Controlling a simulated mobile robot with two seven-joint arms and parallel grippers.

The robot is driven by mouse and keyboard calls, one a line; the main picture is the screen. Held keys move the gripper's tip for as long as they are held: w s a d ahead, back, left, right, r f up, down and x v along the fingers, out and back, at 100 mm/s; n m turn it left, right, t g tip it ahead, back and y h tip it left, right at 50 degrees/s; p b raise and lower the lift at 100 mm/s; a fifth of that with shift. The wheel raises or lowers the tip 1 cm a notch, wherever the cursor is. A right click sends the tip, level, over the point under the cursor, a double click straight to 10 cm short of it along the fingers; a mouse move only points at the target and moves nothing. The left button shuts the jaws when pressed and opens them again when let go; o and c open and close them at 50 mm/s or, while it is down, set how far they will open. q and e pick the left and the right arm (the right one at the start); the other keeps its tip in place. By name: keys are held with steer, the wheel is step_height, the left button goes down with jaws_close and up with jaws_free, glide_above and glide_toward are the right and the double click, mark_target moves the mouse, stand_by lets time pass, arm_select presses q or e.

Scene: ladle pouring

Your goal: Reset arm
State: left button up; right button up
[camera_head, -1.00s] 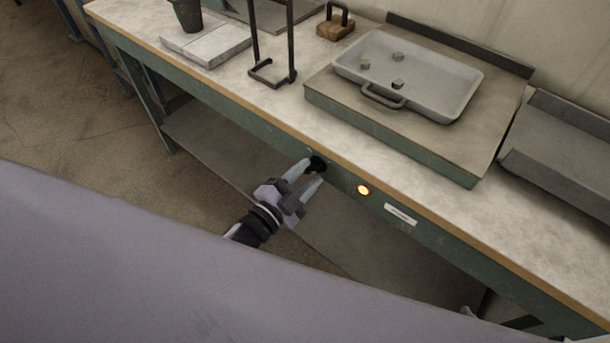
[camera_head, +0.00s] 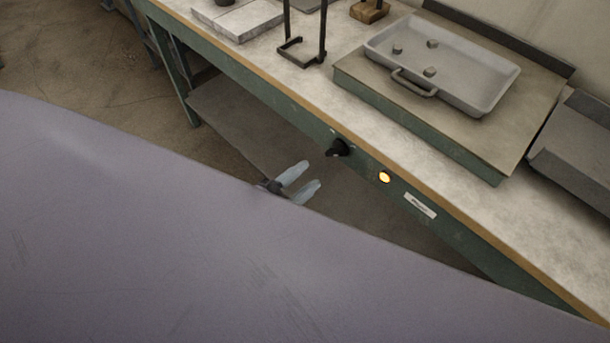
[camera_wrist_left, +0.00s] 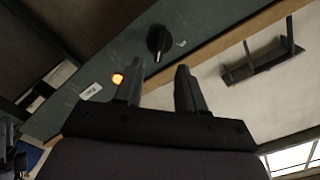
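My left gripper (camera_head: 306,181) is open and empty in the head view, its two pale fingertips showing past my own purple-grey body part, which hides the rest of it. It stands apart from the black knob (camera_head: 338,148) on the green front panel of the workbench (camera_head: 291,117). In the left wrist view my left gripper (camera_wrist_left: 158,88) has its two dark fingers spread with nothing between them. The knob also shows there (camera_wrist_left: 158,41), beyond the fingertips. My right gripper is not in view.
A lit orange button (camera_head: 384,177) and a white label (camera_head: 420,205) are right of the knob. On the bench are a grey tray (camera_head: 455,82) with 3 small lumps, a black metal stand (camera_head: 303,55) and pale slabs (camera_head: 240,19). A lower shelf (camera_head: 240,115) is below.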

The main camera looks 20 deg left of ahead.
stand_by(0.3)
arm_select(q)
steer(key=s+a+f+n+g+y, duration=0.3)
steer(key=s+f+n+g, duration=0.3)
steer(key=s+n, duration=0.4)
steer(key=shift+a+f+n+y+p, duration=0.35)
steer(key=shift+f+n+y+p, duration=0.05)
steer(key=shift+f+y+p, duration=0.1)
